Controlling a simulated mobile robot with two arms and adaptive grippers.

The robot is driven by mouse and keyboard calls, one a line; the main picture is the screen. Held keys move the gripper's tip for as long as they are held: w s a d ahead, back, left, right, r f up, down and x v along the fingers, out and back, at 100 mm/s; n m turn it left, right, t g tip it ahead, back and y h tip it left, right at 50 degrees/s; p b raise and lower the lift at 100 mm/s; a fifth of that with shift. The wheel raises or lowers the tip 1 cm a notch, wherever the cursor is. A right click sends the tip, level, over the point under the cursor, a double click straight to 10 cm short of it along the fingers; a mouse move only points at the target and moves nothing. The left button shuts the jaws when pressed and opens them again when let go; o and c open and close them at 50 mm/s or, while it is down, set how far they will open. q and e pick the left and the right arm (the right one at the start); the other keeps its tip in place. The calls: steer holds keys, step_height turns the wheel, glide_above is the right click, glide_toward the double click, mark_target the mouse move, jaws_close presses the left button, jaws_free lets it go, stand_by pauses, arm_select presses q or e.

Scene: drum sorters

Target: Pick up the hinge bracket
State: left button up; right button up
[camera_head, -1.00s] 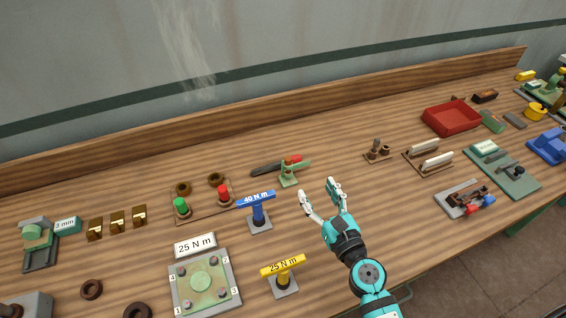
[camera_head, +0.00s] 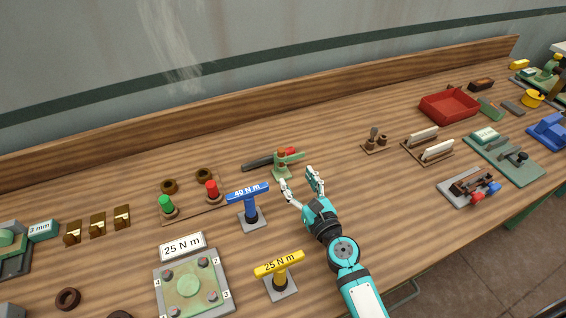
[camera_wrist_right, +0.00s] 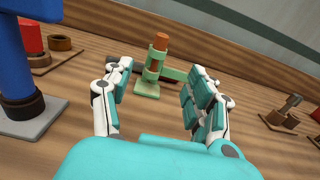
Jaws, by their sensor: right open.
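The green hinge bracket (camera_head: 283,168) stands upright on the bench, with a green side arm and a copper-coloured pin at its top. In the right wrist view the hinge bracket (camera_wrist_right: 149,83) shows ahead, between and beyond the fingers. My right gripper (camera_head: 301,179) is open and empty, just on the near side of the bracket and apart from it. Its spread fingers also show in the right wrist view (camera_wrist_right: 158,84). My left gripper is not in view.
A dark bar-like tool (camera_head: 258,161) lies right behind the bracket. The blue 40 N m stand (camera_head: 250,208) is close on the left, and the yellow 25 N m stand (camera_head: 279,276) is nearer the front. A small wooden block with pegs (camera_head: 375,145) sits to the right, with clear bench between.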

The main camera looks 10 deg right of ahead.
mark_target(283, 160)
steer(key=w, duration=0.3)
steer(key=w+a, duration=0.1)
steer(key=w, duration=0.2)
steer(key=shift+a, duration=0.1)
steer(key=w, duration=0.2)
steer(key=w+a, duration=0.1)
steer(key=w, duration=0.2)
steer(key=shift+a, duration=0.2)
steer(key=shift+s, duration=0.1)
steer(key=shift+c, duration=0.9)
jaws_close()
